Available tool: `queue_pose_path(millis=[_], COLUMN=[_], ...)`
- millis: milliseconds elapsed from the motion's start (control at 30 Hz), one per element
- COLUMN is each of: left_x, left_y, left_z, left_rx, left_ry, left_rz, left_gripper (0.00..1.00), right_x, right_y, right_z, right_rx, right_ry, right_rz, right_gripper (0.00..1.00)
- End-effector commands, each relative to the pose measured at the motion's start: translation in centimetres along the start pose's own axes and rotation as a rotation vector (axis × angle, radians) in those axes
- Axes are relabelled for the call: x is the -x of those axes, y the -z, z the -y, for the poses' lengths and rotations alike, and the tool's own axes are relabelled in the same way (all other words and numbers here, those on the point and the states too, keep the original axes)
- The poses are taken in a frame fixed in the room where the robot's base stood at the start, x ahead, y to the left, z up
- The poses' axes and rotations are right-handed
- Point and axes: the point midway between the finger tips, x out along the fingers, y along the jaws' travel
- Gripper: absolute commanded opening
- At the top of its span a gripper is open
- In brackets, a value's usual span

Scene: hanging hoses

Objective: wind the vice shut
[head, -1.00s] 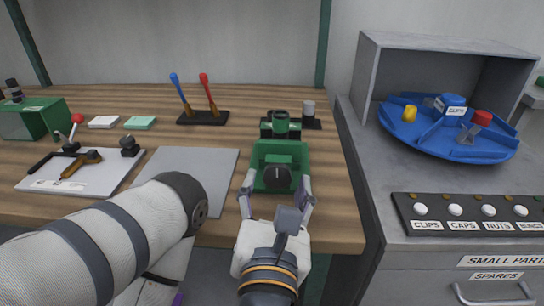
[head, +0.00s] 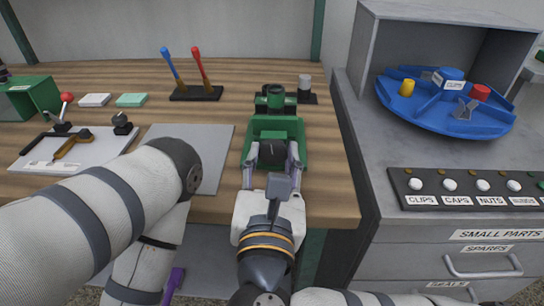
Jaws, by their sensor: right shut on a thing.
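The green vice (head: 262,129) stands near the front right of the wooden bench, with a dark round handle facing me. My right gripper (head: 273,158) reaches it from the front, one finger on each side of the handle (head: 272,152). It is shut on the handle, which its fingers partly cover. A dark green round part (head: 276,92) sits at the back of the vice. The gap between the vice jaws is hard to make out. My left arm comes in from the left and bends down in front of the bench; its gripper is out of view.
A grey mat (head: 212,150) lies left of the vice. A rack (head: 196,93) with blue and red levers stands behind. A white board (head: 100,148) with tools lies further left. A grey cabinet (head: 500,155) with a blue turntable (head: 425,112) stands right.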

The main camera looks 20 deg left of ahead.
Motion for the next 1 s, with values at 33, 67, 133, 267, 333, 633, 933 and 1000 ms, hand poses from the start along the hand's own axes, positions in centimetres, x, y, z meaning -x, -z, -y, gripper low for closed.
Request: queue_pose_path(millis=[33, 67, 133, 267, 333, 633, 933, 1000], left_x=[0.4, 0.6, 1.0, 1.7, 2.0, 3.1, 3.4, 3.4], left_y=[0.1, 0.2, 0.3, 0.6, 0.7, 1.1, 1.2, 1.2], left_z=[0.0, 0.0, 0.0, 0.0, -0.1, -0.1, -0.1, -0.1], left_rx=[0.000, 0.001, 0.001, 0.001, 0.002, 0.002, 0.003, 0.003], left_ry=[-0.001, -0.001, -0.001, -0.002, -0.003, -0.004, -0.004, -0.004], left_rz=[-0.010, -0.013, -0.022, -0.038, -0.046, -0.072, -0.079, -0.079], left_gripper=[0.42, 0.42, 0.42, 0.42, 0.42, 0.42, 0.42, 0.42], right_x=[-0.1, -0.1, -0.1, -0.1, -0.1, -0.1, -0.1, -0.1], right_y=[-0.4, -0.4, -0.4, -0.5, -0.5, -0.4, -0.2, -0.2], right_z=[0.0, 0.0, 0.0, 0.0, 0.0, 0.0, 0.0, 0.0], right_rx=[0.031, 0.050, 0.101, 0.191, 0.235, 0.378, 0.426, 0.427], right_ry=[0.001, 0.001, 0.001, 0.001, 0.002, 0.003, 0.003, 0.003], right_rz=[0.006, 0.007, 0.007, 0.008, 0.008, 0.007, 0.004, 0.004], right_gripper=[0.09, 0.09, 0.09, 0.09, 0.09, 0.09, 0.09, 0.09])
